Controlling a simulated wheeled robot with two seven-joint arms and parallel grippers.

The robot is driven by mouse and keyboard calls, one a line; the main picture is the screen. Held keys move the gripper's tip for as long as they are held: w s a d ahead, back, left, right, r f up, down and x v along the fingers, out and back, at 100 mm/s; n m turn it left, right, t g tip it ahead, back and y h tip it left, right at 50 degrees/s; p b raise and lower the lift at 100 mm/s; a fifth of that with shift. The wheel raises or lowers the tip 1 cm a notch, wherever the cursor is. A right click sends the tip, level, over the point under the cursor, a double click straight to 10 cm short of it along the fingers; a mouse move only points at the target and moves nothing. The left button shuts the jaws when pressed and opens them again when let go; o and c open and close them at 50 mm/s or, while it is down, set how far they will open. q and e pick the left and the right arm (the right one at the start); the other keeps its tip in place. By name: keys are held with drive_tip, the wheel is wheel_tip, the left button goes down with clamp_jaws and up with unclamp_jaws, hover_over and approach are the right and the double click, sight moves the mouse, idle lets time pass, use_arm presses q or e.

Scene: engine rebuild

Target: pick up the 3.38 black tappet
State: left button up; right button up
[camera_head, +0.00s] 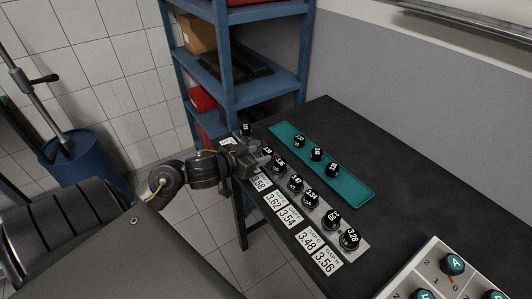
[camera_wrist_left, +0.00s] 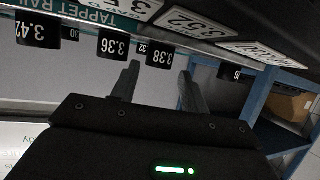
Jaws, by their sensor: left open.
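The 3.38 black tappet (camera_wrist_left: 160,57) shows in the left wrist view, its number facing the camera. It stands on the grey tappet rail between the 3.36 tappet (camera_wrist_left: 113,45) and an empty-looking stretch of rail. My left gripper (camera_wrist_left: 160,84) is open and empty, with its two fingers pointing at the rail and the 3.38 tappet appearing between them. I cannot tell whether the fingers reach around it. In the head view the left gripper (camera_head: 260,160) is beside the rail's far end and partly covers the tappets there.
The rail (camera_head: 338,227) holds several black tappets in a close row. White gap cards (camera_head: 308,240) lie along its front. A teal tray (camera_head: 352,190) with three tappets lies behind it. A blue shelf (camera_head: 228,90) stands beyond the table.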

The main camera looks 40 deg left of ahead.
sight(264, 153)
use_arm(q)
drive_tip(key=x, duration=0.4)
drive_tip(key=c, duration=0.8)
use_arm(e)
drive_tip(key=shift+s+d+f, duration=0.35)
drive_tip(key=shift+s+d, duration=0.05)
drive_tip(key=shift+s, duration=0.05)
use_arm(q)
drive_tip(key=shift+o, duration=0.2)
drive_tip(key=shift+r, duration=0.1)
